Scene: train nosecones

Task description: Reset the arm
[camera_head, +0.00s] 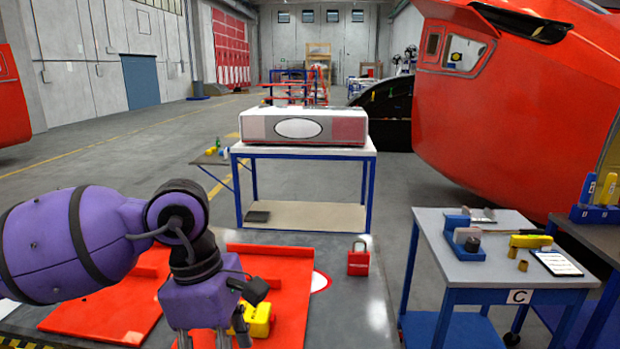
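My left arm comes in from the left with purple and black links. Its gripper (205,338) points down at the bottom edge, over the red panels. The fingertips are cut off by the frame, so I cannot tell whether it is open or shut. A yellow object (257,321) shows just right of the gripper, partly hidden by it; I cannot tell whether they touch. My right arm and gripper are not in view.
Red panels (110,312) lie on a dark table (345,300) with a red padlock (359,259). A small grey-topped cart (455,268) with tools stands right. A white box (303,126) sits on the blue-legged table (366,147) behind. A large red train nose (510,110) fills the upper right.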

